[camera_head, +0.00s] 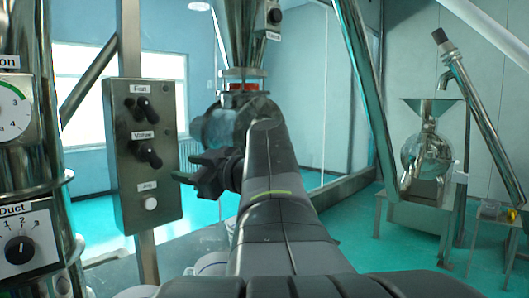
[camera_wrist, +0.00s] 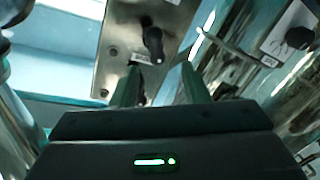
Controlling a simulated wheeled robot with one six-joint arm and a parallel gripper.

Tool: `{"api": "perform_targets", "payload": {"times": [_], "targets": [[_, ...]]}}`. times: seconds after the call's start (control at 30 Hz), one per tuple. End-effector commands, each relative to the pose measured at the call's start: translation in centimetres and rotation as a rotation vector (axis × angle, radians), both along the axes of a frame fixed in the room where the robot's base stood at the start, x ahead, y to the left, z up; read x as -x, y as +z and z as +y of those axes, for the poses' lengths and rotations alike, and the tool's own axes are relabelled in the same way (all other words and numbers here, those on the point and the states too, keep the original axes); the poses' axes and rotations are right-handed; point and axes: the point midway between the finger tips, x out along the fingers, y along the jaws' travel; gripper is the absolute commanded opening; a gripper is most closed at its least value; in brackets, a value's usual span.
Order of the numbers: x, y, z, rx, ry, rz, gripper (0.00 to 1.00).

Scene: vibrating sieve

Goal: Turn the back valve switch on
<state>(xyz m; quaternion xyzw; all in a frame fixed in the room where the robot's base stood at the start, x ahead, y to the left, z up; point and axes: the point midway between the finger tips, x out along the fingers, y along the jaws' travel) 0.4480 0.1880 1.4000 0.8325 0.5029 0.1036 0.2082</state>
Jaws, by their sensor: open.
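A grey metal control box (camera_head: 126,195) on a post carries two black lever switches and a white button. The upper switch (camera_head: 141,109) sits under a label reading "Fan". The valve switch (camera_head: 148,155) sits below it, under the label "Valve". My gripper (camera_head: 190,168) is open and empty, just right of the box at about the height of the valve switch. In the wrist view the box face (camera_wrist: 118,45) is ahead of my gripper (camera_wrist: 160,76). A black switch (camera_wrist: 153,44) shows above the fingertips; a label and dark parts below it are partly hidden.
A shiny column with a "Duct" dial (camera_head: 19,249) stands at left. A hopper (camera_head: 243,35) rises behind my arm. A slanted metal pipe (camera_head: 372,110) stands right of my arm. A hopper machine (camera_head: 427,150) on a stand is farther right.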

Motion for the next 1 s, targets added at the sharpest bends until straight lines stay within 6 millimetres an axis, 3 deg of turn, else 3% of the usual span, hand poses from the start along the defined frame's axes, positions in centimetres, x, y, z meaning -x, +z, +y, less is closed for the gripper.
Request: {"api": "perform_targets", "payload": {"times": [0.1, 0.27, 0.8, 1.0], "targets": [[0.1, 1.6, 0.5, -0.012, 0.014, -0.054, 0.42], [-0.4, 1.8, 1.7, -0.013, 0.017, -0.056, 0.42], [-4.9, 1.8, 10.4, -0.011, 0.016, -0.051, 0.42], [-6.0, 1.6, 12.2, -0.011, 0.014, -0.053, 0.42]]}}
